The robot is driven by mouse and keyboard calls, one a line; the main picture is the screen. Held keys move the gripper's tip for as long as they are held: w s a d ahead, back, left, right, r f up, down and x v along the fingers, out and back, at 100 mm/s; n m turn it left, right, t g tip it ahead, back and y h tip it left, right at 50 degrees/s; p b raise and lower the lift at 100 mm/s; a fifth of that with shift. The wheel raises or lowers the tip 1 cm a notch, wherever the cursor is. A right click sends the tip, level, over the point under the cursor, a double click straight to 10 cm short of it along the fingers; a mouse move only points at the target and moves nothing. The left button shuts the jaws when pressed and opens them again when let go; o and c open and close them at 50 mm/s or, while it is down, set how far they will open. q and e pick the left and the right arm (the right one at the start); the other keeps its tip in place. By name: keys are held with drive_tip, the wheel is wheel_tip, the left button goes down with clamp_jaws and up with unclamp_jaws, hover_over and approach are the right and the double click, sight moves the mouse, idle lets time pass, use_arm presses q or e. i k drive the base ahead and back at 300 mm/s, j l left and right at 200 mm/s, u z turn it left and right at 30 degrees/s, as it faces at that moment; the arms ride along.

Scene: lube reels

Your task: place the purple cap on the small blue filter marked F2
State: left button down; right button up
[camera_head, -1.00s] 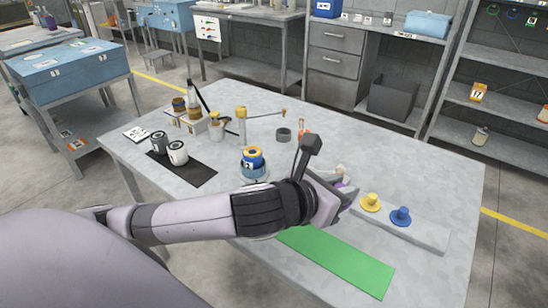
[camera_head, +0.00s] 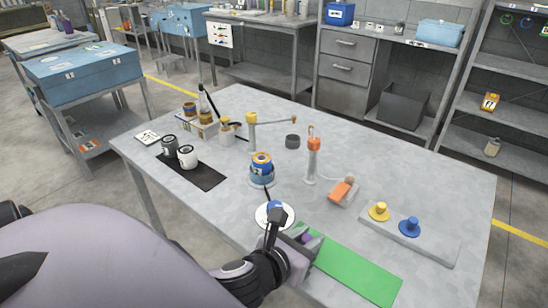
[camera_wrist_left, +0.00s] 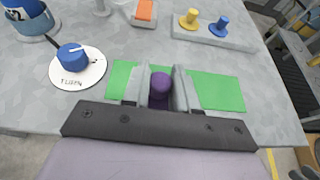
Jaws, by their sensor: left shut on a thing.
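My left gripper (camera_head: 300,238) is shut on the purple cap (camera_head: 312,238), over the near edge of the table by the green mat. In the left wrist view the purple cap (camera_wrist_left: 161,84) sits between the two fingers (camera_wrist_left: 161,92), against the green mat behind. The small blue filter (camera_head: 262,160), with an orange-yellow top, stands upright on a blue base beyond and left of the gripper, apart from the cap. A blue body with a partly cut-off label ending in 2 (camera_wrist_left: 18,14) shows in the wrist view's top left corner. My right gripper is out of view.
A white dial with a blue knob (camera_head: 263,214) lies between gripper and filter. A green mat (camera_head: 355,268) is beside the gripper. Yellow (camera_head: 379,211) and blue (camera_head: 410,227) caps stand on a grey strip. An orange-topped post (camera_head: 312,160) and a yellow-topped post with an arm (camera_head: 252,132) stand farther back.

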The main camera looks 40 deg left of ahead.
sight(263, 159)
drive_tip(key=j+z, duration=0.45)
drive_tip(key=z, duration=0.2)
drive_tip(key=k+j+z, duration=0.15)
drive_tip(key=j, duration=0.15)
drive_tip(key=j+z, duration=0.1)
drive_tip(key=j, duration=0.2)
drive_tip(key=k+j, duration=0.15)
drive_tip(key=j, duration=0.2)
drive_tip(key=k+j, duration=0.1)
drive_tip(key=j, duration=0.3)
drive_tip(key=k+j+z, duration=0.1)
drive_tip(key=j, duration=0.25)
drive_tip(key=k+j, duration=0.2)
drive_tip(key=j, duration=0.15)
drive_tip(key=k+j+z, duration=0.1)
drive_tip(key=j, duration=0.25)
